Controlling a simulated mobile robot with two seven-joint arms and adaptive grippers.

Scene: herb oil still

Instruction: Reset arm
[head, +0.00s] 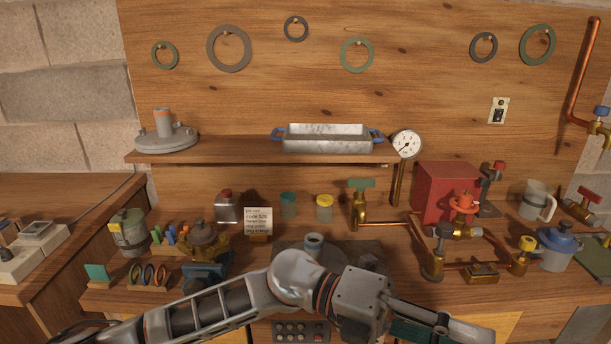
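One arm of mine comes in from the left and lies low across the front of the workbench (200,296). Its end, my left gripper (442,325), points right at the bottom of the head view. Its fingers are seen edge-on and partly cut off by the frame, so I cannot tell whether they are open or shut. A dark green flat part shows beside the fingers; I cannot tell whether it is held. My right gripper is not in view. The arm hides part of the grey round base with an upright stub (314,246) behind it.
Copper pipework with valves (466,233) and a red box (440,190) stand at the right. A blue-lidded jug (556,250) is farther right. A handled tray (325,138), flanged lid (165,135) and gauge (406,144) are at the shelf.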

